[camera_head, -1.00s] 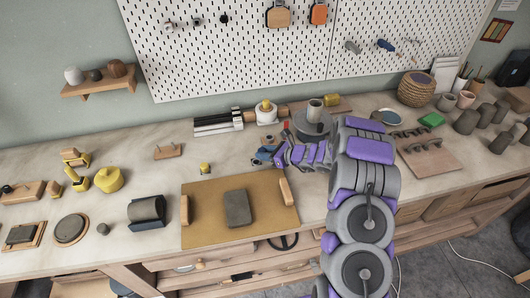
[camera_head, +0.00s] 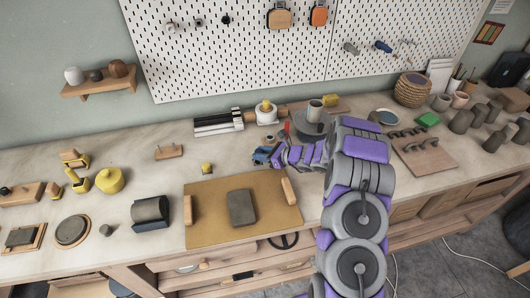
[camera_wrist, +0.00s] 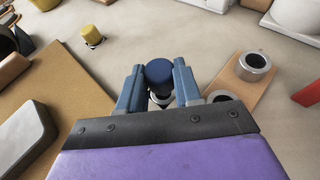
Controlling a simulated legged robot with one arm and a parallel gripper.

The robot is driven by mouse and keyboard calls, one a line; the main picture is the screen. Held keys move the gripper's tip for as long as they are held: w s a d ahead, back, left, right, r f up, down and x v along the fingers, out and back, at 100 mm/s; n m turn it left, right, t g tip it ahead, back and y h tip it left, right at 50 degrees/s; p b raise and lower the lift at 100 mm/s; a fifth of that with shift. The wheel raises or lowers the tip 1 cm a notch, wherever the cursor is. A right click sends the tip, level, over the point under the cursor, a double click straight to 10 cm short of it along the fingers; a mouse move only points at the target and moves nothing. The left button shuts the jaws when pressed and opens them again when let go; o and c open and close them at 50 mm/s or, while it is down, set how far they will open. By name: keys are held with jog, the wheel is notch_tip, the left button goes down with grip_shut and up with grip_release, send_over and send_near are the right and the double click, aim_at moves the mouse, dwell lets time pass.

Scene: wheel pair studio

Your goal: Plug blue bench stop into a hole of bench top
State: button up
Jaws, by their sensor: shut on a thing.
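The blue bench stop (camera_wrist: 159,73) shows its round dark-blue top in the wrist view, between the two fingers of my gripper (camera_wrist: 158,82). My gripper is shut on it. A pale and dark part shows just below the stop, and I cannot tell whether its lower end touches anything. In the head view my gripper (camera_head: 263,156) is low over the pale bench top (camera_head: 235,150), behind the brown board, and the stop is hard to make out there. A yellow stop (camera_wrist: 92,36) stands on the bench top left of my gripper, also in the head view (camera_head: 206,168).
A wooden strip with metal-ringed holes (camera_wrist: 256,66) lies close to the right finger. The brown board (camera_head: 225,190) with a grey slab (camera_head: 241,207) is in front. A grey wheel with a pot (camera_head: 315,111) stands behind right. Bare bench lies left of my gripper.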

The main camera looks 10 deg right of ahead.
jog(key=shift+a, duration=0.4)
jog(key=shift+d, duration=1.35)
jog(key=shift+a+b, duration=0.3)
jog(key=shift+a, duration=1.45)
jog(key=shift+d+p, duration=0.35)
jog(key=shift+d, duration=0.75)
jog(key=shift+a, duration=0.5)
jog(key=shift+f, duration=0.1)
jog(key=shift+f, duration=0.1)
jog(key=shift+d+f, duration=0.35)
jog(key=shift+d, duration=0.05)
jog(key=shift+a+f, duration=0.1)
